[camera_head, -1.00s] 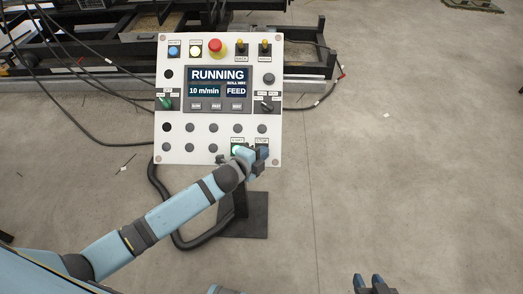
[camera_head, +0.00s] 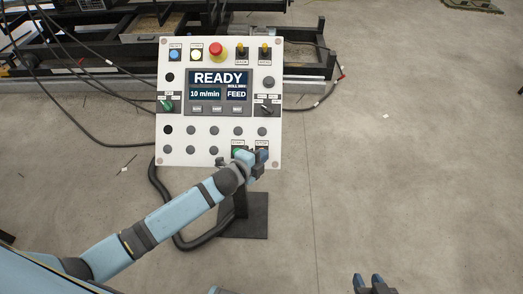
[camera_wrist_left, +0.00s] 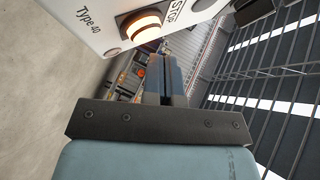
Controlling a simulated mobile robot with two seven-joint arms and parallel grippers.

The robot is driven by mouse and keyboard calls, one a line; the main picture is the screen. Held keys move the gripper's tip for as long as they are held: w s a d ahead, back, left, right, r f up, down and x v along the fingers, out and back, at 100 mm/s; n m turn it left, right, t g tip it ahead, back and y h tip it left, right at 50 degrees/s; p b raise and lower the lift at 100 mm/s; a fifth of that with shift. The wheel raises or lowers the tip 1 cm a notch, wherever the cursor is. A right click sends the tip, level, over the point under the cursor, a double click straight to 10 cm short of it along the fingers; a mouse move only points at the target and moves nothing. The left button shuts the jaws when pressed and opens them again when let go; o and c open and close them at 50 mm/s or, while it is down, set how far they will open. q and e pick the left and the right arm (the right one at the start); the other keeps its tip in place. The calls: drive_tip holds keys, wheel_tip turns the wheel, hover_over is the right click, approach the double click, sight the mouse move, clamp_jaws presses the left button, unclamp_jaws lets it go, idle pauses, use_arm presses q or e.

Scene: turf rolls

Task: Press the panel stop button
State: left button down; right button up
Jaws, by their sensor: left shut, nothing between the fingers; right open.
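The white control panel (camera_head: 179,140) stands at the centre of the head view, its display (camera_head: 218,86) reading READY, 10 m/min and FEED. My left gripper (camera_head: 262,155) is shut and empty at the panel's lower right corner, over the STOP position. It hides the stop button in the head view. In the left wrist view the stop button (camera_wrist_left: 141,27) glows orange beside the STOP label, close to the left gripper's fingertips (camera_wrist_left: 170,60). Whether they touch cannot be told. The green start button (camera_head: 237,152) sits just left of the gripper. My right gripper (camera_head: 369,281) is open and empty at the bottom edge.
A red emergency button (camera_head: 216,50) and several knobs and switches sit on the panel. A black hose (camera_head: 158,190) loops below it beside the dark stand base (camera_head: 250,215). Black machine frames and cables lie behind. The concrete floor to the right (camera_head: 420,160) is clear.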

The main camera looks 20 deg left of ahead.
use_arm(q)
drive_tip(key=shift+r, duration=0.1)
drive_tip(key=s+r+p, duration=0.1)
drive_tip(key=r+p, duration=0.1)
drive_tip(key=s+d+r+p, duration=0.1)
drive_tip(key=s+p, duration=0.1)
drive_tip(key=shift+r, duration=0.35)
idle(0.8)
drive_tip(key=shift+s, duration=0.15)
drive_tip(key=s+a+r+n+g+y+p, duration=0.1)
drive_tip(key=s+n+p, duration=0.7)
drive_tip(key=s+n, duration=0.8)
drive_tip(key=s+a+g+y, duration=0.1)
drive_tip(key=s+a+g, duration=0.1)
drive_tip(key=s, duration=0.4)
drive_tip(key=shift+s+a+r+n, duration=0.2)
drive_tip(key=shift+s+a+n, duration=0.2)
